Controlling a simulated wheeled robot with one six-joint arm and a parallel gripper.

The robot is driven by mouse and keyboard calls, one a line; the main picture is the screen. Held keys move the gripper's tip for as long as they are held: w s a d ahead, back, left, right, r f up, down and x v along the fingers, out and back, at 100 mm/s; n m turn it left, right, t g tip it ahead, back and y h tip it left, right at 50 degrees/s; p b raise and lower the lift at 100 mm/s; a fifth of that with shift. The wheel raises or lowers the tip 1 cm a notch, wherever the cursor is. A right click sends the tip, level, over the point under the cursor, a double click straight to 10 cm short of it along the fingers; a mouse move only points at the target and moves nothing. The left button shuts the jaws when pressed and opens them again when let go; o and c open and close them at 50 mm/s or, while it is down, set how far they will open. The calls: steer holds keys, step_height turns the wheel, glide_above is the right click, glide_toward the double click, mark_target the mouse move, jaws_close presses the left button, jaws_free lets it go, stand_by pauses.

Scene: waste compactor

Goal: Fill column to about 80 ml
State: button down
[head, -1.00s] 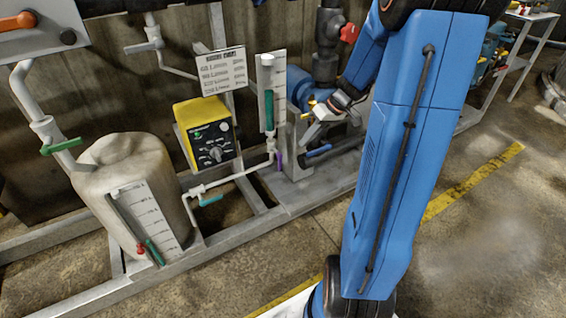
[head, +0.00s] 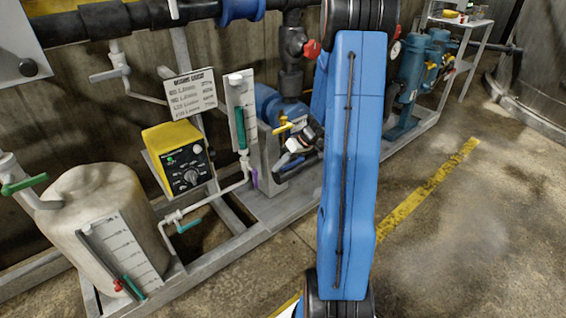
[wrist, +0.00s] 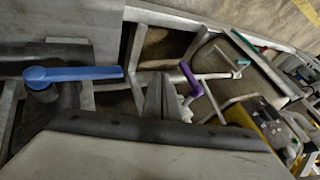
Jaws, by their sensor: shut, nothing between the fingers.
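The column (head: 241,115) is a narrow tube on a white scale board, left of my arm in the head view. A green band shows in its lower part; the marks are too small to read. A purple valve handle (head: 254,178) hangs below it and shows in the wrist view (wrist: 190,79). A yellow handle (head: 284,127) is right of the column. A blue handle (wrist: 75,73) lies left in the wrist view.
A yellow pump box (head: 178,158) stands left of the column below a printed sign (head: 190,93). A pale tank (head: 95,220) with a scale is at the lower left. A teal valve handle (head: 190,226) sits on the pipe between. Floor is clear on the right.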

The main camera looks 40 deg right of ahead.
mark_target(255, 179)
steer(key=w+a+f, duration=0.1)
steer(key=a+f, duration=0.2)
steer(key=a, duration=0.3)
steer(key=shift+w+f, duration=0.2)
steer(key=shift+w, duration=0.05)
